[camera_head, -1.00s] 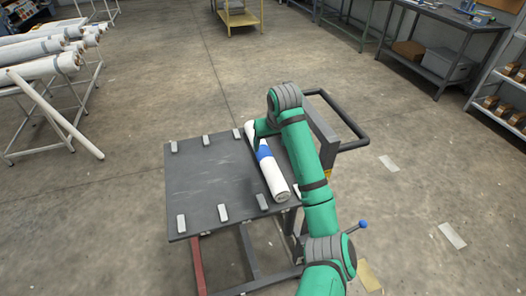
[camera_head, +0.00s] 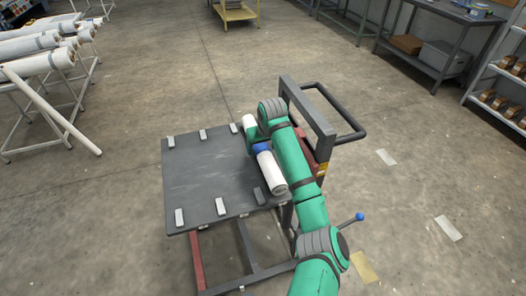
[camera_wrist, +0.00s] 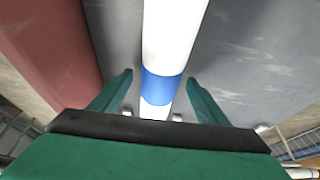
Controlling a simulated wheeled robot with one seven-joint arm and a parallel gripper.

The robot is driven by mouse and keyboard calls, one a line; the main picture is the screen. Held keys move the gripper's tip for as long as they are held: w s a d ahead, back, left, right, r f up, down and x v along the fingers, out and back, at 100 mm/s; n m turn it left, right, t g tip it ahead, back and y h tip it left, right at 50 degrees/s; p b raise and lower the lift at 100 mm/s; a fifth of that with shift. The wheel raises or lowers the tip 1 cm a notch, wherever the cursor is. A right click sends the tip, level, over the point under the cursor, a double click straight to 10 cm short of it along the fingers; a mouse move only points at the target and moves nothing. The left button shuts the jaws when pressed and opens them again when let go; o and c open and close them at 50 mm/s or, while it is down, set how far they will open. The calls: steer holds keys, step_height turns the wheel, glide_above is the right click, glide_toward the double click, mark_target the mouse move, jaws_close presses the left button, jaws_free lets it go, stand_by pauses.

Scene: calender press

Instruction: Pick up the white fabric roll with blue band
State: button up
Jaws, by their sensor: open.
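The white fabric roll (camera_head: 270,173) lies along the right side of a dark cart top (camera_head: 205,178). Its blue band (camera_head: 262,149) is partly hidden by my arm in the head view. In the wrist view the roll (camera_wrist: 172,35) runs between the fingers, and the blue band (camera_wrist: 161,88) shows close to the fingertips. My gripper (camera_wrist: 158,90) is open, with one finger on each side of the roll and a visible gap on both sides. I cannot tell how far the fingers reach down beside the roll.
Pale blocks (camera_head: 221,206) stand along the near and far edges of the cart top. The cart's dark handle frame (camera_head: 310,105) rises to the right of my arm. A rack of white rolls (camera_head: 40,65) stands at the far left.

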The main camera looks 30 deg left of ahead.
steer(key=c, duration=1.5)
steer(key=shift+o, duration=0.2)
steer(key=shift+r, duration=0.1)
